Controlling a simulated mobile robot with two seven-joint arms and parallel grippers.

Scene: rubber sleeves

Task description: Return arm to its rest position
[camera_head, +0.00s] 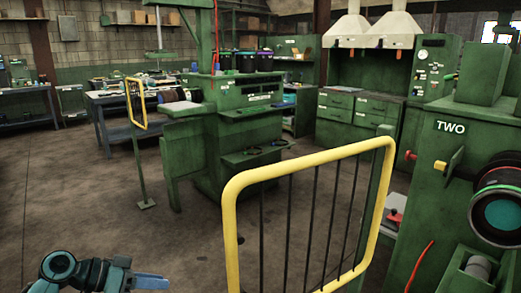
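My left arm (62,268) comes in at the bottom left corner, dark with teal joints. My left gripper (152,281) is at its right end, low in the frame, with a light blue part pointing right. The bottom edge cuts it off, and I cannot tell whether its fingers are open or shut, or whether it holds anything. It is apart from the yellow-framed guard to its right. My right gripper is not in view.
A yellow-framed guard with dark bars (300,163) stands close in front. A green machine marked TWO (450,170) fills the right side. A green machine (240,125) and a yellow-framed screen on a post (137,103) stand further back. The floor (70,190) at left is clear.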

